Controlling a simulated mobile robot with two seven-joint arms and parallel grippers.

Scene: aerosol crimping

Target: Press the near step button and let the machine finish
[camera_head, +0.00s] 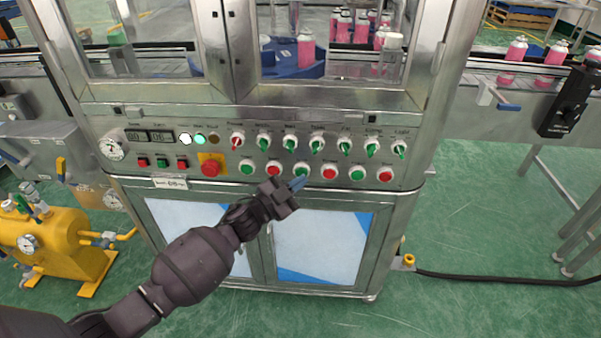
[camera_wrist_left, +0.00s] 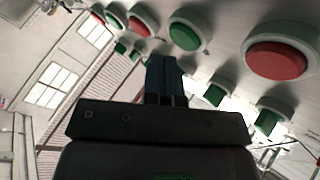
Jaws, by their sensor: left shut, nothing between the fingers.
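The machine's control panel (camera_head: 220,150) has a lower row of round buttons, alternating green and red, with labels too small to read, so I cannot tell which is the step button. My left gripper (camera_head: 298,183) is shut and empty, its blue fingertips just below the third button, a green one (camera_head: 301,170). In the left wrist view the shut fingers (camera_wrist_left: 165,75) point toward a green button (camera_wrist_left: 187,32), with a larger red button (camera_wrist_left: 277,60) to the right. I cannot tell whether the tips touch the panel. My right gripper is not in view.
A red emergency button on a yellow plate (camera_head: 210,168) sits left of the row. Green-handled rotary switches (camera_head: 290,142) run above. Pink cans (camera_head: 305,50) stand behind the glass. A yellow tank (camera_head: 50,240) stands at left; a black cable (camera_head: 500,278) lies on the floor at right.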

